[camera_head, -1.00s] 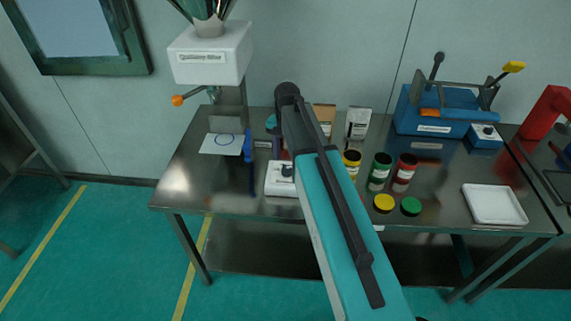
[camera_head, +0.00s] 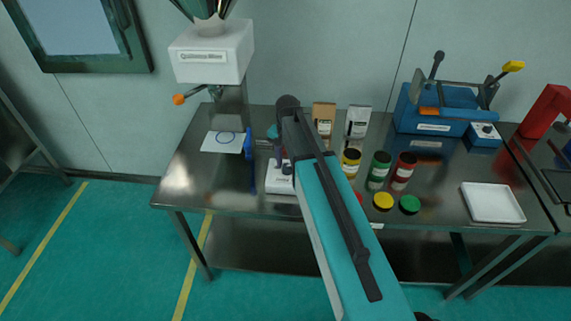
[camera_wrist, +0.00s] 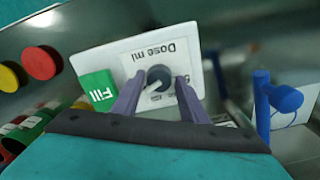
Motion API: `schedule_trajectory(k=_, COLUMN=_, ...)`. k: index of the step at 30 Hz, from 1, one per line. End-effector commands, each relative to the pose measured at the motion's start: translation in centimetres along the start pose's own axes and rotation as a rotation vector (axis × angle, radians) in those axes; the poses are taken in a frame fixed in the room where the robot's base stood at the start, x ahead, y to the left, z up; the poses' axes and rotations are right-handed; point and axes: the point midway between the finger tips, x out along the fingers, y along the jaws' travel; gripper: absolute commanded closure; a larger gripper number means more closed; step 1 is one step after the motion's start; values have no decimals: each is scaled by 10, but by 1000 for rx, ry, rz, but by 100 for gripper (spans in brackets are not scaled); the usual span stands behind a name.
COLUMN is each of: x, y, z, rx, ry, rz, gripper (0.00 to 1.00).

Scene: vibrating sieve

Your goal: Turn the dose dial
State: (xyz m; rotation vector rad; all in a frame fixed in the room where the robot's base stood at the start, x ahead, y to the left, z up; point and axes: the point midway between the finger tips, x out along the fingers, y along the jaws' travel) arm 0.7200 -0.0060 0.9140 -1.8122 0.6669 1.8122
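The dose dial (camera_wrist: 158,78) is a dark round knob with a pale pointer, on a white panel labelled "Dose ml" in the wrist view. The panel belongs to a small white dosing box (camera_head: 279,186) on the steel table in the head view. My gripper (camera_wrist: 160,76) is open, its two purple fingers on either side of the dial with a small gap showing at each side. Whether the fingertips are level with the knob or above it I cannot tell. A green "Fill" button (camera_wrist: 97,89) sits beside the dial, left of the left finger.
On the steel table (camera_head: 197,184), a blue upright part (camera_head: 249,144) and a white sheet (camera_head: 223,142) with a blue ring lie left of the box. Jars, yellow (camera_head: 383,201) and green (camera_head: 409,204) lids and two pouches are to the right. A white tray (camera_head: 491,203) is farther right.

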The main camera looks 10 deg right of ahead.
Motion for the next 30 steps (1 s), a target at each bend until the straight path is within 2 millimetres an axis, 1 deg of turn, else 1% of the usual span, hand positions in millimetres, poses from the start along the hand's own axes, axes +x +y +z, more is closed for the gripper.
schedule_trajectory(k=1, x=0, y=0, z=0, rx=0, ry=0, rz=0, gripper=70)
schedule_trajectory(k=3, x=0, y=0, z=0, rx=0, ry=0, rz=-1, gripper=82)
schedule_trajectory(k=5, x=0, y=0, z=0, rx=0, ry=0, rz=-1, gripper=91)
schedule_trajectory(k=6, x=0, y=-7, z=6, rx=-1, ry=0, rz=-1, gripper=91)
schedule_trajectory(k=14, x=0, y=-3, z=2, rx=-23, ry=0, rz=-4, gripper=91)
schedule_trajectory(k=19, x=0, y=-3, z=1, rx=-75, ry=0, rz=-5, gripper=91)
schedule_trajectory(k=26, x=0, y=-4, z=1, rx=-213, ry=1, rz=-6, gripper=91)
schedule_trajectory(k=30, x=0, y=-3, z=0, rx=-329, ry=2, rz=-6, gripper=91)
